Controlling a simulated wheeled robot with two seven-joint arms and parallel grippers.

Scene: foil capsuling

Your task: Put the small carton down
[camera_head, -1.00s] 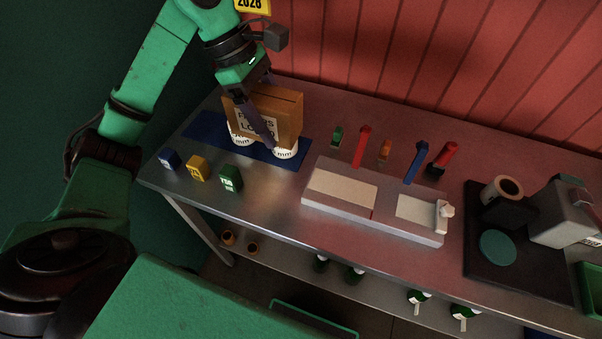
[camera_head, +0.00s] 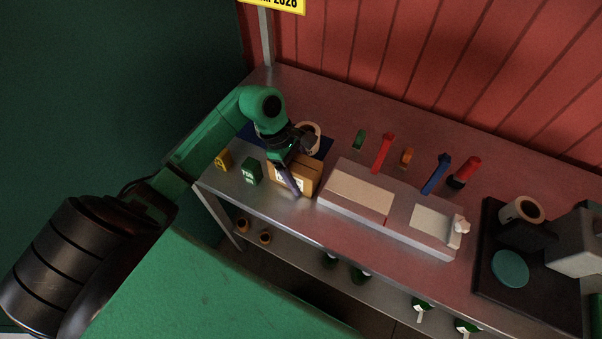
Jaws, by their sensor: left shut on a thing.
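The small carton (camera_head: 309,176) is a brown box with a white label, low at the front part of the table. It stands between the green cube and the pale grey block. My left gripper (camera_head: 287,177) is shut on it from above, and a dark finger lies across its front face. The arm and gripper hide part of the carton. I cannot tell whether its underside touches the table. My right gripper is not in view.
A green cube (camera_head: 251,171) and a yellow cube (camera_head: 223,160) stand to the left. The grey block (camera_head: 357,193) is close on the right. Several coloured tools stand behind it.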

